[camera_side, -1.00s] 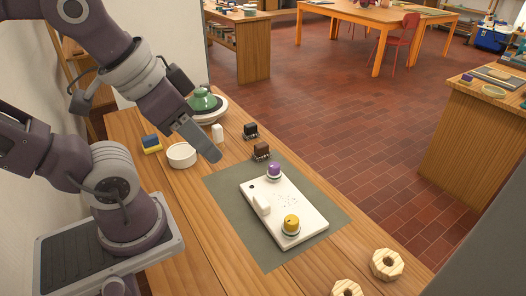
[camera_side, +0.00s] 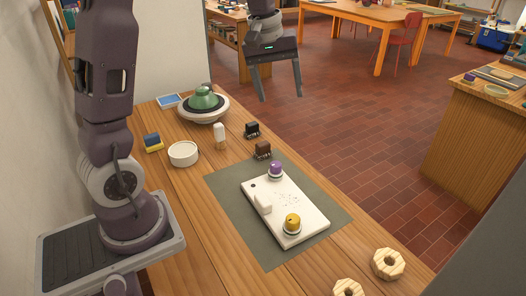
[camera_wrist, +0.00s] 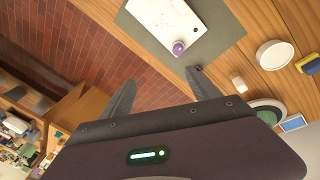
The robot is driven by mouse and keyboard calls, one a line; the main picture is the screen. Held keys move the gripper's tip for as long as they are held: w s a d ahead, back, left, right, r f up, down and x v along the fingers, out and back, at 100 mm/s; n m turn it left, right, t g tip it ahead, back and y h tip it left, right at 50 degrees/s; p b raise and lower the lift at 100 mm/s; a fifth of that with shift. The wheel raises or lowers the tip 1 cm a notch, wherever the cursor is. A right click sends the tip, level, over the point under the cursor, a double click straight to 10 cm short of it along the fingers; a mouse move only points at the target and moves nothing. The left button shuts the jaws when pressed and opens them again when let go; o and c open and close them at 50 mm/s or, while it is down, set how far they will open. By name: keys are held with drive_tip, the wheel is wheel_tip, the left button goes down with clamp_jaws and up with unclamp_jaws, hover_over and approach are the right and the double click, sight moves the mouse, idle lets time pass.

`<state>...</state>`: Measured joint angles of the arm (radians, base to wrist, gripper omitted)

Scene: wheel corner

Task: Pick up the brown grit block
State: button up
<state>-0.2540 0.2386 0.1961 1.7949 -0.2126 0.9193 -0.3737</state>
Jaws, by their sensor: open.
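The brown grit block (camera_side: 263,150) stands on the wooden bench, just behind the back edge of the grey-green mat. A similar black block (camera_side: 252,130) stands behind it. My gripper (camera_side: 281,97) is open and empty, held high with its fingers pointing down. In the side view it appears above and to the right of both blocks, over the floor beyond the bench edge. In the wrist view my open fingers (camera_wrist: 160,76) point toward the bench and floor. A small dark piece (camera_wrist: 199,67) shows beside the right fingertip; I cannot tell which block it is.
A white board (camera_side: 310,222) with a purple knob (camera_side: 276,168) and yellow knob (camera_side: 292,223) lies on the mat (camera_side: 225,190). A white-handled piece (camera_side: 219,131), white dish (camera_side: 183,154), blue-yellow block (camera_side: 152,142) and green-topped wheel (camera_side: 204,103) stand left of the blocks.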

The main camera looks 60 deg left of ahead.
drive_tip(key=w+a+f+n+g, duration=0.1)
drive_tip(key=w+a+f+n, duration=0.25)
drive_tip(key=a+f, duration=0.25)
drive_tip(key=n+g, duration=0.2)
drive_tip(key=n, duration=0.2)
hover_over(263, 143)
drive_tip(key=f, duration=1.8)
drive_tip(key=shift+s+a, duration=0.25)
drive_tip(key=f, duration=0.6)
drive_tip(key=shift+w+d+f, duration=0.15)
drive_tip(key=shift+w+d, duration=0.1)
clamp_jaws()
